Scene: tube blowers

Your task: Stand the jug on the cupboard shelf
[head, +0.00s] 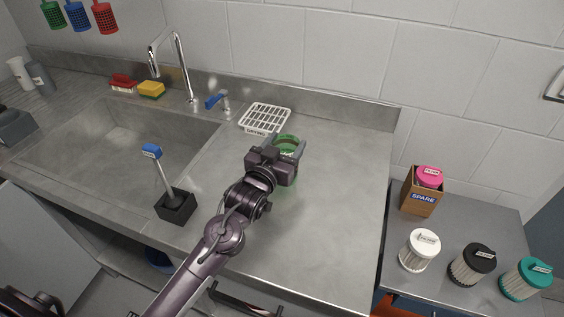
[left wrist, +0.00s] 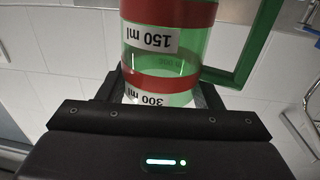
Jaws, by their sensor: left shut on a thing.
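The jug is see-through green with red bands, a green handle and labels reading 150 ml and 300 ml. It fills the upper middle of the left wrist view (left wrist: 195,62), where the labels appear upside down. In the head view only green parts of the jug (head: 287,139) show around my left gripper (head: 286,150). The gripper is shut on the jug's body, over the counter right of the sink. I cannot tell whether the jug's base touches the counter. My right gripper is not in view. No cupboard shelf can be made out clearly.
A white drying rack (head: 265,119) lies behind the jug. A blue-headed brush stands in a black holder (head: 175,207) at the front left, by the sink (head: 120,135). Several filters and a SPARE box (head: 422,197) stand on the lower right surface. The counter's right part is clear.

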